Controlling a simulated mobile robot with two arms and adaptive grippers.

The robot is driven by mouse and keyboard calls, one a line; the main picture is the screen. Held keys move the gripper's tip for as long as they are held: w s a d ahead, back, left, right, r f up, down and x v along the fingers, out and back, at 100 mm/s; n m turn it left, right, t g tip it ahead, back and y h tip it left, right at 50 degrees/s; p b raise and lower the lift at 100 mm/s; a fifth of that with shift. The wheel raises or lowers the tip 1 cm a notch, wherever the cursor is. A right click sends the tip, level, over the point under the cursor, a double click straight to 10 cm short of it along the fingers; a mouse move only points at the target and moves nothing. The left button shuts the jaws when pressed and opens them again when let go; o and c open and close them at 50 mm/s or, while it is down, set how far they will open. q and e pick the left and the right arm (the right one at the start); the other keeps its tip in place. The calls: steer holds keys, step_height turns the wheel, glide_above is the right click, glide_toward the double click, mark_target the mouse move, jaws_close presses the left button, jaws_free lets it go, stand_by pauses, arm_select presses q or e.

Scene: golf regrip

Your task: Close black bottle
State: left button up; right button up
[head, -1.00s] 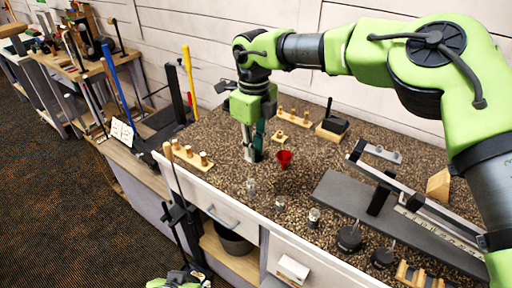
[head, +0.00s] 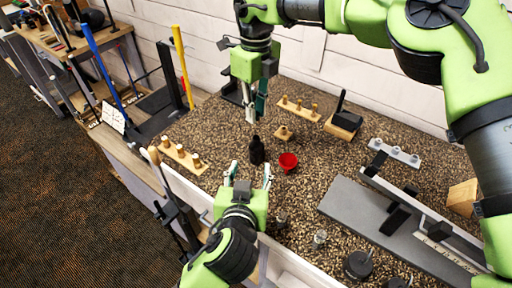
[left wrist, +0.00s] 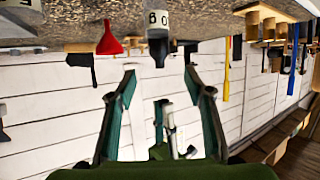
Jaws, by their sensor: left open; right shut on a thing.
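The black bottle (head: 257,150) stands upright on the speckled worktop, left of a red funnel (head: 288,162). My right gripper (head: 250,116) hangs just above and behind the bottle, pointing down. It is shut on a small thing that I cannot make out. My left gripper (head: 250,175) is open and empty in front of the bottle, its fingers pointing at it. In the left wrist view, which is upside down, a dark bottle neck (left wrist: 158,52) lies ahead between the open fingers. A pale labelled body adjoins it; whether both are one bottle is unclear.
The red funnel also shows in the left wrist view (left wrist: 108,40). A wooden peg block (head: 180,156) stands left, another (head: 298,107) behind. A small clear bottle (head: 319,239) stands front right. A grey slab with a rail (head: 365,212) fills the right side.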

steer(key=shift+s+r, duration=0.15)
steer(key=shift+s, duration=0.2)
steer(key=shift+d, duration=0.1)
arm_select(q)
glide_toward(255, 151)
steer(key=shift+x, duration=1.05)
arm_select(e)
steer(key=shift+w+d+f, duration=0.15)
steer(key=shift+w+f, duration=0.25)
steer(key=shift+w, duration=0.35)
arm_select(q)
steer(key=x, duration=0.8)
steer(key=shift+w+d, duration=0.1)
steer(key=shift+w, duration=0.05)
arm_select(e)
steer(key=shift+s, duration=0.1)
steer(key=shift+s+r, duration=0.1)
arm_select(q)
jaws_close()
arm_select(e)
steer(key=shift+f, duration=2.45)
